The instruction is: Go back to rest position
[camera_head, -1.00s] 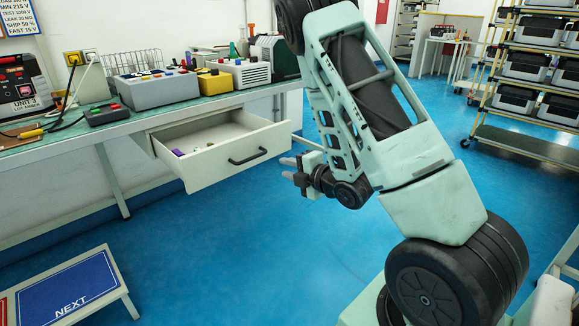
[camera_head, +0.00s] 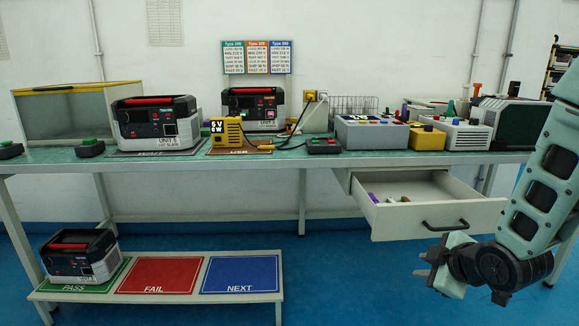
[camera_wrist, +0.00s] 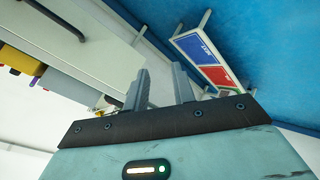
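My gripper (camera_head: 432,267) is at the lower right of the head view, in front of and below the open drawer (camera_head: 425,216). In the wrist view my gripper (camera_wrist: 160,88) has its two fingers apart with nothing between them. It is clear of the bench and of the drawer. My arm comes in from the right edge of the head view.
The bench (camera_head: 260,170) carries power units, a yellow box (camera_head: 227,132), cables and control boxes. A low stand with PASS, FAIL (camera_head: 158,275) and NEXT (camera_head: 242,273) areas is at lower left, with a unit (camera_head: 80,256) on PASS. Blue floor is free between stand and gripper.

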